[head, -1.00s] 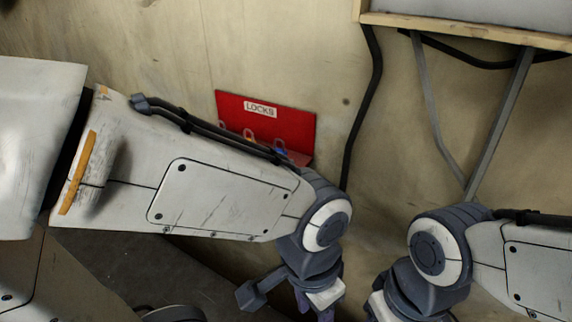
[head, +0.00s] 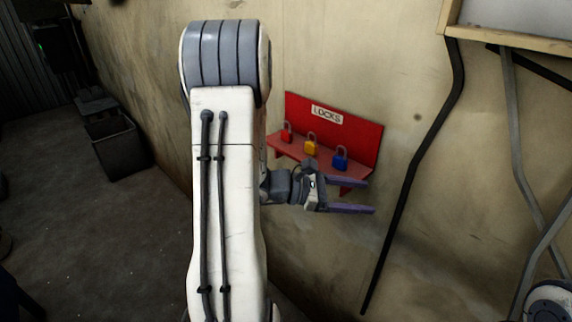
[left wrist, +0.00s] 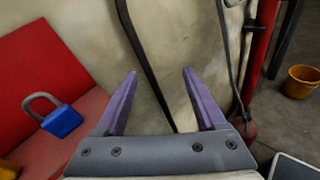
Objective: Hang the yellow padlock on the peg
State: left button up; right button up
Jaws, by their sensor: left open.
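The yellow padlock (head: 310,144) stands on the red shelf (head: 352,178) below the "LOCKS" label, between a red padlock (head: 287,133) and a blue padlock (head: 341,158). My left gripper (head: 371,196) is open and empty, in front of and below the shelf's right end, with its fingers pointing right. In the left wrist view, the open purple fingers (left wrist: 159,76) have nothing between them. The blue padlock (left wrist: 62,118) shows at left there, and a bit of yellow (left wrist: 8,170) shows at the lower left corner. I cannot make out a peg.
A black cable (head: 412,185) hangs down the wall right of the shelf. A wood-framed panel (head: 510,25) is at the upper right. A dark bin (head: 122,145) stands on the floor at left. An orange bucket (left wrist: 301,81) stands on the floor in the wrist view.

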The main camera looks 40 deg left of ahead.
pick_arm(q)
jog(key=a+n+t+y, duration=0.5)
jog(key=a+n, duration=0.1)
jog(key=a, duration=0.7)
jog(key=n+t+y, duration=0.2)
jog(key=n+y, duration=0.3)
send_near(309, 148)
jog(key=shift+m, duration=0.3)
jog(key=w, duration=0.7)
jog(key=shift+w+d+f, duration=0.2)
jog(key=shift+d, duration=0.15)
jog(key=shift+w, duration=0.85)
jog(key=c, duration=1.1)
jog(key=shift+r, duration=0.15)
